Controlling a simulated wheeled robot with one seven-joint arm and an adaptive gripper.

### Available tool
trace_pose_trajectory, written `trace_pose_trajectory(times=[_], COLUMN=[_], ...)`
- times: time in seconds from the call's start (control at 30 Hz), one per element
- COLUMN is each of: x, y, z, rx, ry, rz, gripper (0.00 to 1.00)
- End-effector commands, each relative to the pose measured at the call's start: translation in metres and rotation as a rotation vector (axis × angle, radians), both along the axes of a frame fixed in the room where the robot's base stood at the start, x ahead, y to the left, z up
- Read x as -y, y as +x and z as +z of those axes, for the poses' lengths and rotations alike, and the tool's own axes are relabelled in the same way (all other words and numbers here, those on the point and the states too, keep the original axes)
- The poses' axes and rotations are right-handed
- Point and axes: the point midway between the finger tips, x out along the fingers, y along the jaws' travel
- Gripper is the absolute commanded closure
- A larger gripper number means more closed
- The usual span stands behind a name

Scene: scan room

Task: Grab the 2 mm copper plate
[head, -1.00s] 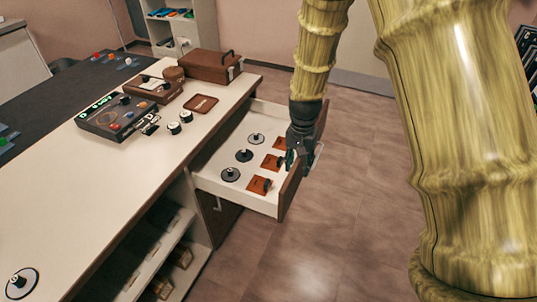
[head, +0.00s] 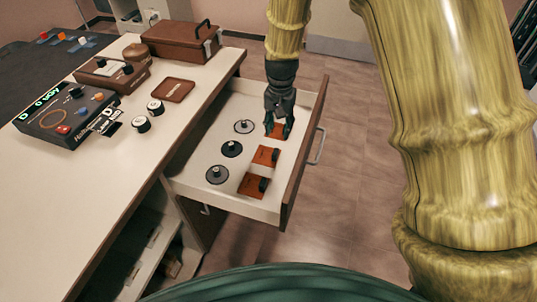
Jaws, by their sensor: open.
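Three copper-coloured plates with dark knobs lie in a row in the open drawer: a far plate (head: 273,129), a middle plate (head: 265,155) and a near plate (head: 252,185). Their thickness markings are too small to read, so I cannot tell which is the 2 mm one. My gripper (head: 279,134) points down, open, at the far plate and partly hides it. I cannot tell whether the fingers touch its knob. No plate is seen lifted.
Three round discs with knobs, such as the near disc (head: 217,174), lie left of the plates. The drawer front (head: 303,160) with its handle (head: 317,146) bounds the right. The white counter (head: 75,185) holds a control box (head: 66,116), a brown case (head: 180,42) and a small tray (head: 173,91).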

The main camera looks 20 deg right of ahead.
Motion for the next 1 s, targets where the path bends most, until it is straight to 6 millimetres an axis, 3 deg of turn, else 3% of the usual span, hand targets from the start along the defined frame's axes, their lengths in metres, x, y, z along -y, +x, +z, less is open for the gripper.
trace_pose_trajectory(times=[0.03, 0.37, 0.7, 1.0], x=[-0.001, -0.002, 0.000, 0.000], y=[0.000, 0.000, -0.001, -0.003], z=[-0.012, -0.028, -0.070, -0.088], rx=[0.000, -0.001, -0.002, -0.002], ry=[0.000, 0.000, 0.000, 0.000], rz=[0.001, 0.002, -0.001, -0.001], gripper=[0.59, 0.59, 0.59, 0.59])
